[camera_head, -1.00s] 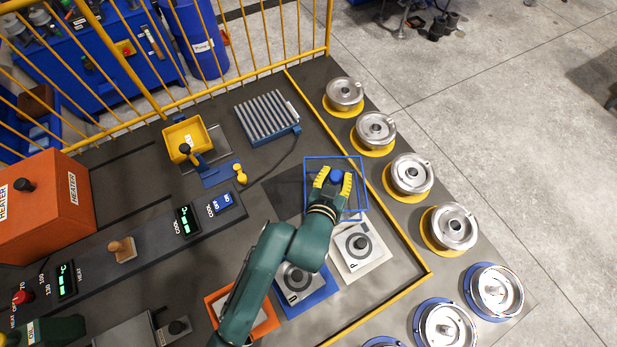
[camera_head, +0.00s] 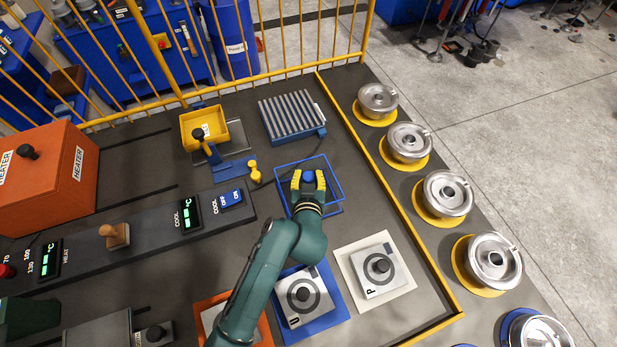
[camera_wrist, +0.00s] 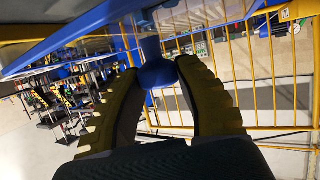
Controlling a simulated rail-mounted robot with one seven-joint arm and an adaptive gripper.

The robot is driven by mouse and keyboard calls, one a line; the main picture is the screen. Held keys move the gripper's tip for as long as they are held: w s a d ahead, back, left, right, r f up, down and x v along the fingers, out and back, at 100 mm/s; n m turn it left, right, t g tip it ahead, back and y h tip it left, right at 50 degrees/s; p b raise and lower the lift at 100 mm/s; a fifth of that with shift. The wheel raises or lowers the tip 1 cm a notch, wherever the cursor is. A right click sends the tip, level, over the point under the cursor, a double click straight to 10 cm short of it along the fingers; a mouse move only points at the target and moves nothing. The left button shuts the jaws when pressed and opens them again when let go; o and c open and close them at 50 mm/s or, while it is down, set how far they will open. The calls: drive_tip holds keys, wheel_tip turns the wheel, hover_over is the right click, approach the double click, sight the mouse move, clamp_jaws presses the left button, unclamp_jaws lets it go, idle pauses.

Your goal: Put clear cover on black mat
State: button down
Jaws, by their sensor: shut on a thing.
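The clear cover, a see-through box with blue edges (camera_head: 335,172), is in the head view between the grey ribbed rack and the plates marked U and P. My gripper (camera_head: 308,180) is shut on the blue knob of the cover. In the wrist view the knob (camera_wrist: 160,72) sits between the yellow fingers (camera_wrist: 168,70), and a blue edge of the cover (camera_wrist: 75,32) crosses the upper left. A dark area shows under and around the cover. I cannot tell the black mat from the dark table there, nor whether the cover touches the surface.
The ribbed rack (camera_head: 290,115) stands behind the cover. A small yellow peg (camera_head: 254,172) and the cool switch (camera_head: 231,198) are to its left. The P plate (camera_head: 379,278) and U plate (camera_head: 304,297) lie in front. A yellow rail (camera_head: 405,215) and several metal pots are right.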

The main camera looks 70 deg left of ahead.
drive_tip(key=c, duration=0.8)
unclamp_jaws()
drive_tip(key=shift+d+r, duration=0.15)
drive_tip(key=shift+d, duration=0.05)
drive_tip(key=p+v, duration=0.1)
drive_tip(key=v, duration=1)
drive_tip(key=shift+d, duration=0.3)
drive_tip(key=shift+s+r, duration=0.1)
drive_tip(key=shift+s, duration=0.05)
